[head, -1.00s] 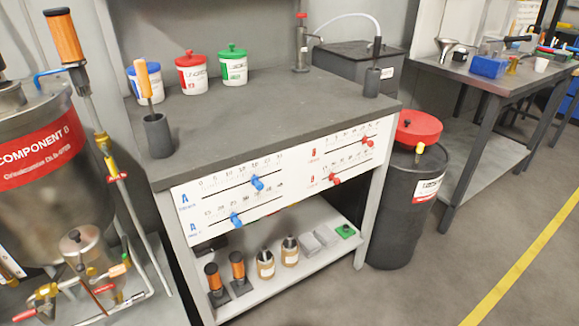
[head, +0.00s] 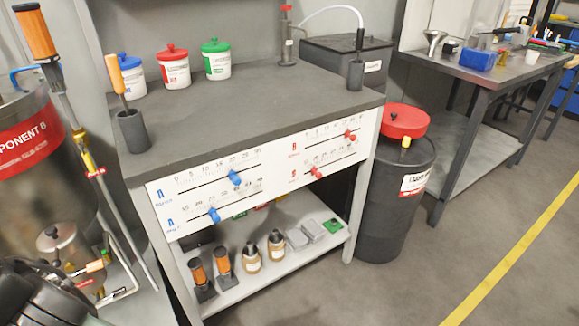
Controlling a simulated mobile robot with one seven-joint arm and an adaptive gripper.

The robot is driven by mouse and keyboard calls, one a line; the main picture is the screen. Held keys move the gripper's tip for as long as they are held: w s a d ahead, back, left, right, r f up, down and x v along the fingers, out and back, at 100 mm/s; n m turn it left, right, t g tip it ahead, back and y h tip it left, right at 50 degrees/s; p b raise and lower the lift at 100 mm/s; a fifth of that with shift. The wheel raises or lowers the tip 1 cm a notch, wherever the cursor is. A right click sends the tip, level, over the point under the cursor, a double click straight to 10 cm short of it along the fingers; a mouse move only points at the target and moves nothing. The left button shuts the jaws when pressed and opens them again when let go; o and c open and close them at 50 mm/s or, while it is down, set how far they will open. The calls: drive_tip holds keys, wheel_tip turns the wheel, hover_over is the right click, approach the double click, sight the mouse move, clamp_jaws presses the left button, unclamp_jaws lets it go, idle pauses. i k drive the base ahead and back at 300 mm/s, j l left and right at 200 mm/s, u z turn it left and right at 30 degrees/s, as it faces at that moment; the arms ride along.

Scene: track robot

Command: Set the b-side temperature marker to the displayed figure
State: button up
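The white slider panel (head: 258,190) is on the front of the grey bench. Its right half has two scales marked B in red, with an upper red marker (head: 350,135) near the right end and a lower red marker (head: 316,172) left of its scale's middle. The left half has two A scales with an upper blue marker (head: 234,177) and a lower blue marker (head: 214,215). The small words that tell temperature from the other scale are too small to read. I see no display with a figure. A dark part of my arm shows at the lower left; my gripper's fingers are not visible.
The bench top (head: 270,100) bears lidded tubs and a tool holder (head: 133,131). A lower shelf (head: 245,286) holds bottles and handled tools. A black drum (head: 395,215) with a red funnel (head: 405,121) stands right of the panel. A metal tank (head: 30,180) is at left. Floor in front is clear.

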sight(318, 175)
drive_tip(key=i+l+z, duration=0.15)
drive_tip(key=l, duration=0.2)
drive_tip(key=l+z, duration=0.15)
drive_tip(key=l, duration=0.25)
drive_tip(key=i+l+z, duration=0.15)
drive_tip(key=l, duration=0.2)
drive_tip(key=i+l+z, duration=0.1)
drive_tip(key=i+l, duration=0.1)
drive_tip(key=l, duration=0.1)
